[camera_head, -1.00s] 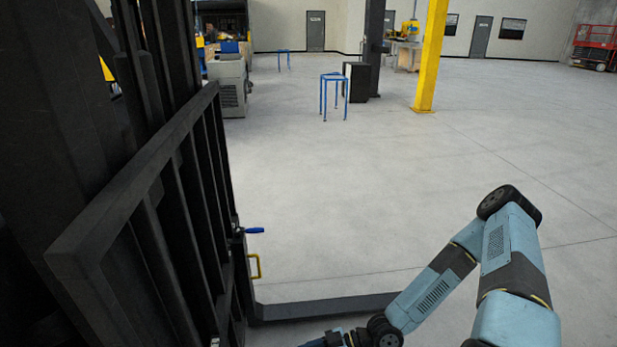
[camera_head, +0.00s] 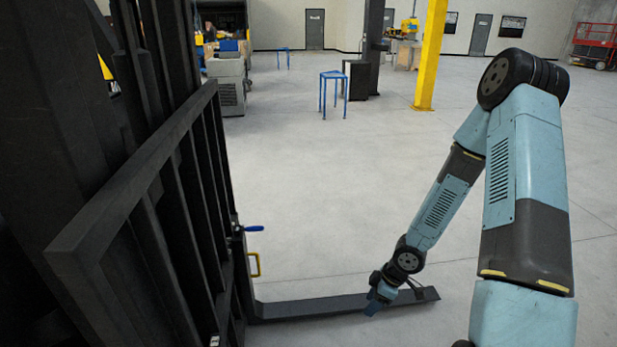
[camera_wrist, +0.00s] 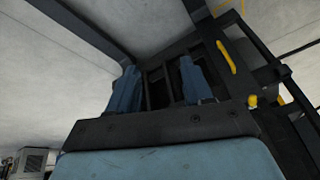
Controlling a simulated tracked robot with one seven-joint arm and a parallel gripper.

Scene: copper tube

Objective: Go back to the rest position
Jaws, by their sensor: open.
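My gripper (camera_head: 374,301) hangs low at the end of my folded blue and dark-grey arm, beside a flat black fork near the floor. In the head view it is small and its fingers are hard to make out. In the wrist view its two blue fingers stand wide apart with an empty gap (camera_wrist: 158,72) between them. Nothing is held. The elbow of my arm is raised high at the right of the head view. No copper tube is visible in either view.
A tall black barred frame (camera_head: 150,200) fills the left, with a blue-handled lever (camera_head: 253,228) and a yellow handle (camera_head: 254,264). Its low fork (camera_head: 330,306) reaches right, close to my gripper. Open grey floor lies beyond. A blue stool (camera_head: 333,76) and yellow post (camera_head: 430,55) stand far off.

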